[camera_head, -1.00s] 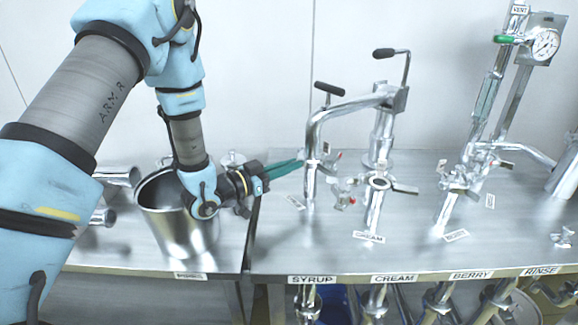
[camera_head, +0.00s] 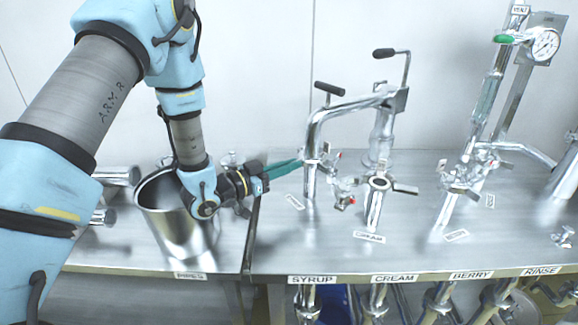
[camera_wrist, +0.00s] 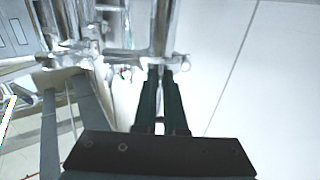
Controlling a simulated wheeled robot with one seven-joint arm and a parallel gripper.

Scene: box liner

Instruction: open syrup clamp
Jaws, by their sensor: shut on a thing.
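The syrup clamp (camera_head: 322,160) is a small metal fitting around the upright syrup pipe (camera_head: 310,185), behind the SYRUP label on the table's front edge. A bent metal pipe with a black handle rises above it. My gripper (camera_head: 299,163) comes in from the left with its green fingers level, and their tips are at the clamp. In the wrist view the two fingers (camera_wrist: 160,78) are close together and meet a small metal part (camera_wrist: 180,62) on the pipe joint. I take them to be shut on the syrup clamp; the exact contact is partly hidden by the fingers.
A steel bucket (camera_head: 180,225) stands below my wrist at the left. The cream pipe (camera_head: 376,205) with its side handle stands close to the right. The berry pipework (camera_head: 455,190) and a gauge (camera_head: 545,45) are farther right. The wall is behind; the front tabletop is mostly clear.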

